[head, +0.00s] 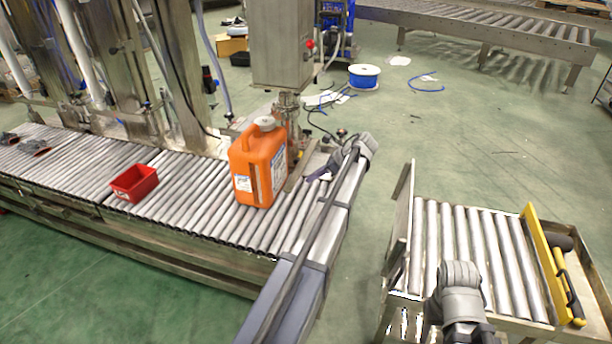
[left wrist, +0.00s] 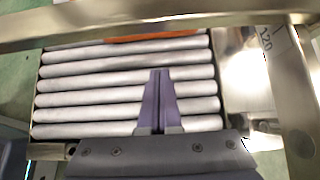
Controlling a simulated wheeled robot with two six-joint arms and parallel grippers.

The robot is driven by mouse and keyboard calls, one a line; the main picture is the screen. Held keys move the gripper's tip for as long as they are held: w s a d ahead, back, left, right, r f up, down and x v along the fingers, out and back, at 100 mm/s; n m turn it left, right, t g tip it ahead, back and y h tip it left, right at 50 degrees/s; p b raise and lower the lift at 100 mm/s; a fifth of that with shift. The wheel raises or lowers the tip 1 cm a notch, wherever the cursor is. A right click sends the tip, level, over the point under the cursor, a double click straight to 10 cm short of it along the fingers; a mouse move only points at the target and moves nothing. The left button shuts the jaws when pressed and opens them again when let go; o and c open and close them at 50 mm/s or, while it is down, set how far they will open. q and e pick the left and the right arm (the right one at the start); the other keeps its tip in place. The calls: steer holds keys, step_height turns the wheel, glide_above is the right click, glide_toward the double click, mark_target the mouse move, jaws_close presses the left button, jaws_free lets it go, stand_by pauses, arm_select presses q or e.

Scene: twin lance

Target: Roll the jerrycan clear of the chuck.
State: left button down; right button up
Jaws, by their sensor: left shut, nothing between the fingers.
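The orange jerrycan (head: 258,170), with a grey cap and white labels, stands upright on the roller conveyor (head: 205,205). A strip of it shows at the top of the left wrist view (left wrist: 150,38). The metal chuck (head: 287,101) hangs under the capping machine's steel box, just behind and right of the jerrycan's cap; I cannot tell if they touch. My left gripper (head: 320,174) is right of the jerrycan, low over the rollers. Its purple fingers (left wrist: 159,78) are shut, empty and apart from the jerrycan. My right gripper is not in view; only part of that arm shows.
A red bin (head: 134,183) sits on the conveyor to the left, with bare rollers between it and the jerrycan. A roller cart (head: 470,240) with a yellow-framed end (head: 548,262) stands at the right. A blue spool (head: 364,76) lies on the floor behind.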

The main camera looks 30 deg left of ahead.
arm_select(q)
steer(key=p+v, duration=0.6)
steer(key=v, duration=0.3)
steer(key=shift+r, duration=0.35)
steer(key=shift+d, duration=0.15)
steer(key=s+d+f+n+t+h+p, duration=0.1)
steer(key=s+d+n+h, duration=0.2)
steer(key=s+d, duration=1.2)
steer(key=s+d+f+n+t+h+p, duration=0.1)
steer(key=s+d+n+h, duration=0.3)
steer(key=s+d, duration=1.2)
steer(key=f+n+p, duration=0.1)
steer(key=n, duration=0.3)
steer(key=shift+s+f, duration=0.15)
steer(key=shift+s, duration=0.1)
steer(key=shift+a, duration=0.15)
